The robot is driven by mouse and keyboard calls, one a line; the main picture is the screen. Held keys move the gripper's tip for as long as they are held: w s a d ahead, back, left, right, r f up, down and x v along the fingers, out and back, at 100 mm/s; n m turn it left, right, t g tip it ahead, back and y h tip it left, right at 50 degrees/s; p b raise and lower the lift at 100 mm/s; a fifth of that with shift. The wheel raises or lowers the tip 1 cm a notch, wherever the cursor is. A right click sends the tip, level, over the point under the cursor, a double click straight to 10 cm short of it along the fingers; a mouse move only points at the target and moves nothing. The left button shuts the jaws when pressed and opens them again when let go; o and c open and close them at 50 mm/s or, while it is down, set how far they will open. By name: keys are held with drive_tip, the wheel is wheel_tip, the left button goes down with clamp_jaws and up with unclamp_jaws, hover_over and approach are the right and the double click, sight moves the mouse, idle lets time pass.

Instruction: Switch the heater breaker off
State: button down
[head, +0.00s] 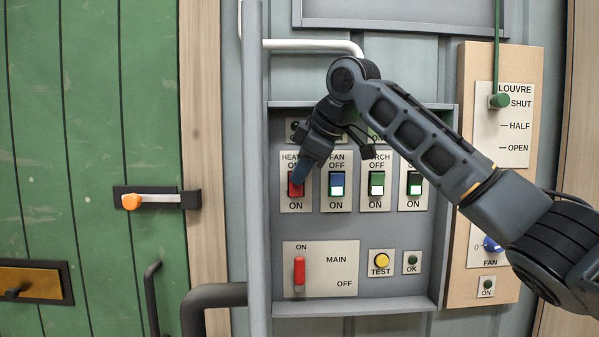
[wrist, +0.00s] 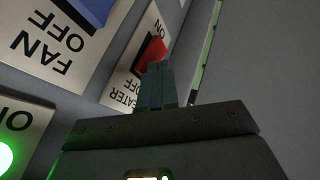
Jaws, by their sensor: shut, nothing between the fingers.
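The heater breaker is a red rocker (head: 295,189) on a pale plate at the left end of the breaker row. Its plate reads OFF above and ON below. My gripper (head: 301,178) is shut, with its fingertips at the upper part of the rocker in the head view, partly hiding it and the label. In the wrist view the shut fingers (wrist: 157,82) reach the red rocker (wrist: 152,53) from the OFF side, and the ON label shows beyond it. I cannot tell whether the tips touch it, or which way it is tipped.
The fan breaker (head: 337,186) is close on the right, with more breakers beyond. Below are the red MAIN lever (head: 299,271) and yellow TEST button (head: 381,261). A vertical grey post (head: 256,200) stands just left of the panel. The louvre handle (head: 499,101) is at upper right.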

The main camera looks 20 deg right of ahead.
drive_tip(key=shift+w, duration=0.15)
drive_tip(key=shift+r+p, duration=0.8)
drive_tip(key=shift+p, duration=0.1)
drive_tip(key=shift+r, duration=0.1)
